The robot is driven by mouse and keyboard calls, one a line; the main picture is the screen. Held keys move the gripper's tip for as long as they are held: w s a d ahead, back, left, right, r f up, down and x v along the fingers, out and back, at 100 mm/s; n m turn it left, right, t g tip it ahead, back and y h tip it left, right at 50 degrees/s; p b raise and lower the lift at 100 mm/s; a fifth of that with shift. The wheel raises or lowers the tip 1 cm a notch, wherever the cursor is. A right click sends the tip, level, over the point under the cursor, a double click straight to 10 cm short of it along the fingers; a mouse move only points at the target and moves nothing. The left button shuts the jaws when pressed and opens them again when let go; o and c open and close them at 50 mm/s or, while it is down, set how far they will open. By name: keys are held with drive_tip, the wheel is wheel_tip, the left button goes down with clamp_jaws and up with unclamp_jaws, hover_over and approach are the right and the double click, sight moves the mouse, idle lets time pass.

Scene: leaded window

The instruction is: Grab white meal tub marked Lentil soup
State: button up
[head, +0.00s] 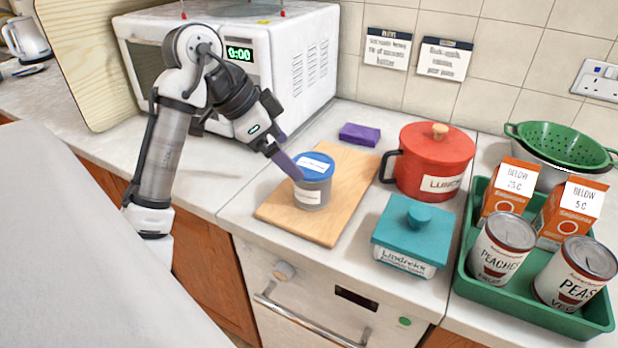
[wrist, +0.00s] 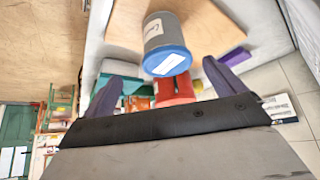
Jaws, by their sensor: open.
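A grey tub with a blue lid (head: 313,180) stands upright on a wooden board. White labels are on its lid and side; their writing is too small to read. I see no plainly white tub marked Lentil soup. My gripper (head: 290,168) is open and empty, its purple fingers tilted down at the upper left of the tub, overlapping its lid edge in the head view. In the wrist view the tub (wrist: 163,32) lies ahead, in line with the gap between the fingers (wrist: 163,72). I cannot tell whether a finger touches it.
The wooden board (head: 322,228) lies on the counter. A red pot (head: 436,150) and a teal lidded box (head: 413,240) stand to its right. A purple block (head: 360,134) lies behind. A green tray (head: 470,291) holds cans and cartons. A microwave (head: 300,75) stands behind my arm.

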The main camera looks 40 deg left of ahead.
sight(302, 168)
drive_tip(key=x, duration=0.5)
drive_tip(key=shift+w+a+p+x, duration=0.15)
drive_tip(key=shift+p+x, duration=0.15)
drive_tip(key=shift+x, duration=1.05)
drive_tip(key=shift+w+a+p+x, duration=0.15)
drive_tip(key=shift+p+x, duration=0.1)
drive_tip(key=shift+x, duration=1.15)
drive_tip(key=shift+s, duration=0.1)
drive_tip(key=c, duration=1.2)
